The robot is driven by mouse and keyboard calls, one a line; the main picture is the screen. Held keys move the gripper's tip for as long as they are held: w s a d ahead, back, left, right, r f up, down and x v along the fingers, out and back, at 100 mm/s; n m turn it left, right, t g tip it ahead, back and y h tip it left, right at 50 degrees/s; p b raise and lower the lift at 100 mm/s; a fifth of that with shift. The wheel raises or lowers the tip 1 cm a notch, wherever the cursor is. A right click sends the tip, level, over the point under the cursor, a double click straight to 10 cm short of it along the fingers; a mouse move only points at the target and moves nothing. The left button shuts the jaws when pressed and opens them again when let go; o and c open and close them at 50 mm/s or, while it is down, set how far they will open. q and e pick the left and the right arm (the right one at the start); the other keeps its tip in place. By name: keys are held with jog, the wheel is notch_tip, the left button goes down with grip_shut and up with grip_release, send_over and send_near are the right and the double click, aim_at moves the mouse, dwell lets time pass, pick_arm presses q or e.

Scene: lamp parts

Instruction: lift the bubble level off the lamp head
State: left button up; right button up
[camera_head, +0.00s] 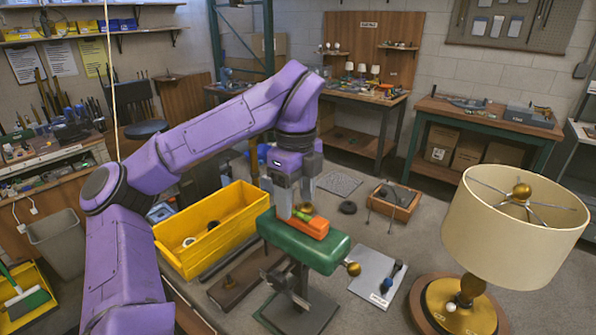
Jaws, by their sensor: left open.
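The bubble level (312,228) is a small orange block with a green strip on its top. It lies on the green lamp head (325,252), which rests on a dark stand and has a brass knob at its right end. My left gripper (295,210) points down at the left end of the level, with its grey fingers apart. The fingertips overlap the level's far edge in the picture, and I cannot tell whether they touch it. My right gripper is not in view.
A yellow crate (213,232) stands close left of the lamp head. A lamp with a cream shade (500,232) stands at the right. A white board (375,278) with a dark tool lies between them. A small wooden tray (394,203) sits behind.

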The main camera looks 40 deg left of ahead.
aim_at(297, 211)
pick_arm(q)
jog(key=shift+w+f, duration=0.15)
jog(key=shift+f, duration=0.5)
jog(key=shift+w+f, duration=0.15)
jog(key=shift+f, duration=0.45)
jog(key=shift+s+f, duration=0.1)
jog(key=shift+f, duration=0.1)
jog(key=shift+s, duration=0.2)
jog(key=shift+w, duration=0.1)
grip_shut()
jog(key=shift+r+p, duration=0.6)
jog(key=shift+r, duration=0.25)
jog(key=shift+r+p, duration=0.8)
jog(key=shift+r, duration=0.35)
jog(key=shift+r, duration=0.1)
jog(key=shift+r+p, duration=1.45)
jog(key=shift+r, duration=0.4)
